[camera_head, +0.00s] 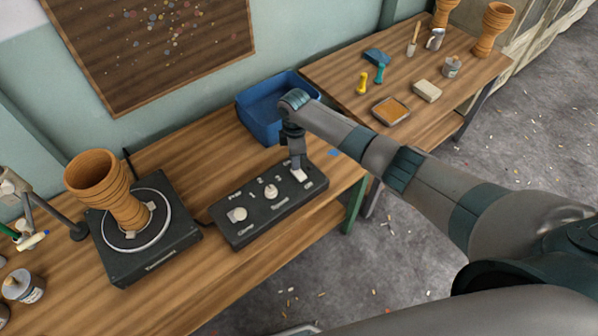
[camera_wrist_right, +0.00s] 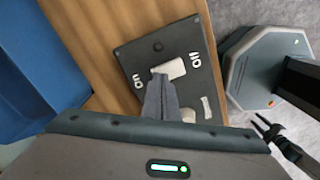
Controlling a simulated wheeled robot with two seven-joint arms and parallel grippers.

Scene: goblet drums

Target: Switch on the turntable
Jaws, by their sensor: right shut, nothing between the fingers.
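The turntable (camera_head: 150,258) is a dark square unit with a pale ring on top, at the left of the workbench. A ribbed clay goblet drum (camera_head: 100,180) stands on it. Right of it lies a dark control box (camera_head: 245,234) with a left knob (camera_head: 237,214), a middle knob (camera_head: 271,191) and a white switch (camera_head: 300,175) at its right end. The switch (camera_wrist_right: 172,68) sits between the "on" and "off" labels in the wrist view. My right gripper (camera_head: 296,165) is shut and empty, its tips (camera_wrist_right: 158,80) at the switch, partly covering it; contact is unclear.
A blue bin (camera_head: 262,128) stands behind the control box, close to my right wrist. A second table (camera_head: 335,75) at the right holds tools, a clay tray (camera_head: 390,111) and more drums (camera_head: 491,30). Jars and a lamp base (camera_head: 78,231) stand at far left.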

